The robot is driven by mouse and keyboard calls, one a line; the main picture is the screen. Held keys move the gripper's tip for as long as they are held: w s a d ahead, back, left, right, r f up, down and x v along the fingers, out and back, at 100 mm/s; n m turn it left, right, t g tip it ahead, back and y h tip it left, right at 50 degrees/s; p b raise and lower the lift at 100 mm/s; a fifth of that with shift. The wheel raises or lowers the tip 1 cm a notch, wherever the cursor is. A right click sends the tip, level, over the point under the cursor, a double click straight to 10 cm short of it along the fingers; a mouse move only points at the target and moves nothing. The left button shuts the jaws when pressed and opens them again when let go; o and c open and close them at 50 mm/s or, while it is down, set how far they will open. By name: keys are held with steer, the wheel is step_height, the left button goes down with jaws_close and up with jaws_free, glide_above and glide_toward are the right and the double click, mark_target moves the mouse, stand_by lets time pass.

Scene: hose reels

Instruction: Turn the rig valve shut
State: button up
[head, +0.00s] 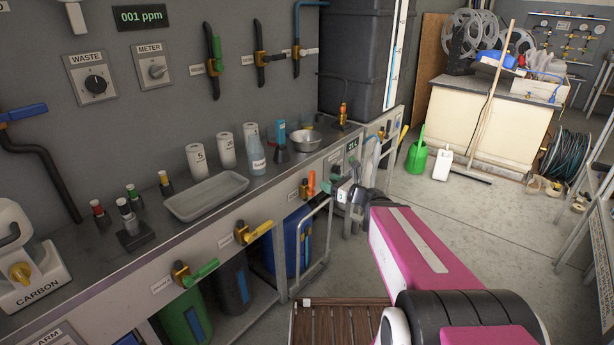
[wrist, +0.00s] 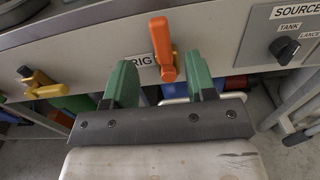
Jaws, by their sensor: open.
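The rig valve has an orange lever handle (wrist: 162,42) on the bench front, beside a label reading "RIG" that its handle and my finger partly cover. The lever points up, tilted slightly left, with its hub at the lower end. It also shows small in the head view, as an orange lever (head: 311,183) on a brass body. My gripper (wrist: 160,64) is open and empty, its two green fingers on either side of the lever's lower end in the picture. I cannot tell whether they touch it. In the head view my gripper (head: 345,192) is close to the bench front.
A yellow lever valve (wrist: 42,84) is to the left, and a source selector knob (wrist: 285,47) to the right. A green lever valve (head: 195,273) is further along. A metal bowl (head: 291,140) and a tray (head: 206,195) stand on the bench.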

mark_target(314, 176)
steer(key=x, duration=1)
steer(key=shift+a, duration=0.1)
steer(key=shift+w, duration=0.1)
jaws_close()
